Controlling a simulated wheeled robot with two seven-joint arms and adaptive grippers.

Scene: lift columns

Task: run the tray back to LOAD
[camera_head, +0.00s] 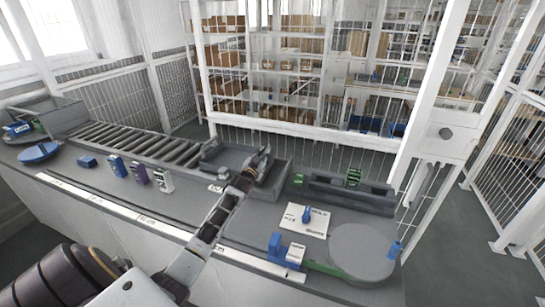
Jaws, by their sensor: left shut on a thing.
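A grey tray (212,151) with raised walls sits at the right end of the roller conveyor (135,141). My left arm reaches in from the bottom left, and its dark gripper (259,164) is at the tray's right side. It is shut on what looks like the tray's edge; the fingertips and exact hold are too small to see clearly. No LOAD sign can be read for certain; small white labels lie on the counter, and one is by the tray's front. My right gripper is not in view.
Blue, purple and white boxes (140,173) stand in front of the rollers. A blue dish (38,152) is at far left. A grey rack (347,192), white board (304,220), blue block (275,245) and round disc (361,250) occupy the right. The rollers left of the tray are bare.

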